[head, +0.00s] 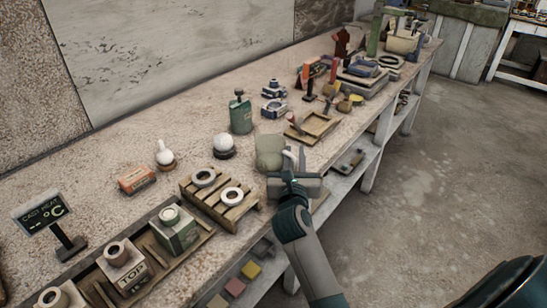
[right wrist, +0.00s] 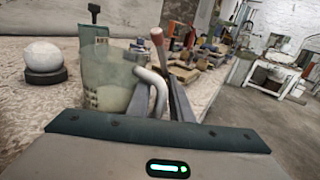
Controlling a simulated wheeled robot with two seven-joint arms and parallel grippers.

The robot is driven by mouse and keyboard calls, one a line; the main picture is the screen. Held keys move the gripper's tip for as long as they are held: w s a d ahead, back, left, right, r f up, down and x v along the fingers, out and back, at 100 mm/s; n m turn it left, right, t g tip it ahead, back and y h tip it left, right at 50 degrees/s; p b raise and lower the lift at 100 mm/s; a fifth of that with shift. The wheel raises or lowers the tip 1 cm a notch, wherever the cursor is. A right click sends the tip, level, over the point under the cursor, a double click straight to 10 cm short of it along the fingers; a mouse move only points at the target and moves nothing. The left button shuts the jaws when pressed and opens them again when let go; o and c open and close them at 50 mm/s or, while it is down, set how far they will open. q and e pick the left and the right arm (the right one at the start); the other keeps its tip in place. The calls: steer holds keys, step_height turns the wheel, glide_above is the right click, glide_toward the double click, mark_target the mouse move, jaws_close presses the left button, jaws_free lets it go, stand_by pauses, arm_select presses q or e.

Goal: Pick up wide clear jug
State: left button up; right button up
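The wide clear jug (head: 269,150) is a pale greenish, see-through vessel standing upright near the bench's front edge in the head view. It also shows in the right wrist view (right wrist: 108,82), with a whitish curved handle on its right side. My right gripper (head: 294,162) is at the handle side of the jug. In the right wrist view its two dark fingers (right wrist: 160,90) stand apart on either side of the handle, with a gap beside the right finger. The fingers' lower parts are hidden behind the gripper body. My left gripper is in neither view.
A white plaster sphere (head: 224,142) on a dark base and a green canister (head: 241,113) stand behind the jug. A wooden rack with white rings (head: 239,211) is close on the left. A wooden tray (head: 315,125) lies beyond on the right.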

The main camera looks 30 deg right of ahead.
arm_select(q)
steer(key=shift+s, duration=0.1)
arm_select(e)
steer(key=shift+c, duration=0.2)
jaws_close()
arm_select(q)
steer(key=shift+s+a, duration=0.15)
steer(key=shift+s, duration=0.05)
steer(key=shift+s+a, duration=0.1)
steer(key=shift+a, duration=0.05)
arm_select(e)
steer(key=shift+r, duration=0.15)
